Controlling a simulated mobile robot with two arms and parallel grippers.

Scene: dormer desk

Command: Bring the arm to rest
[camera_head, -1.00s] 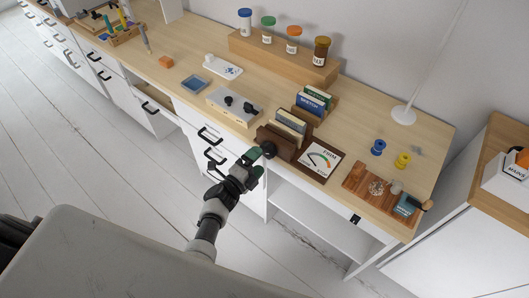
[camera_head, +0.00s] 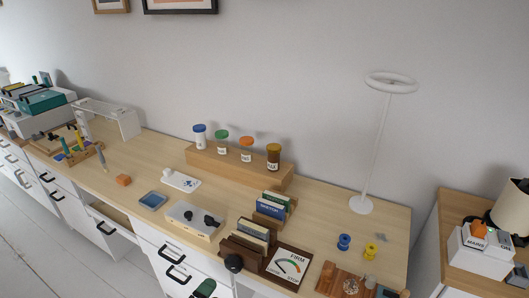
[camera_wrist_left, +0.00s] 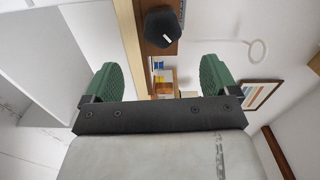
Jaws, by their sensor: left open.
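My left gripper (camera_wrist_left: 158,78) is open, with its two green finger pads spread wide and nothing between them in the left wrist view. In the head view only a small green and dark part of it (camera_head: 204,289) shows at the bottom edge, in front of the desk drawers. A black knob (camera_head: 233,263) on the front of a dark wooden holder is close by, and it also shows ahead of the fingers in the left wrist view (camera_wrist_left: 162,27). The rest of the arm is out of the head view. My right gripper is not in view.
Jars stand on a wooden riser (camera_head: 235,168). A tall lamp (camera_head: 375,150) stands at the right. A drawer (camera_head: 110,222) stands partly open.

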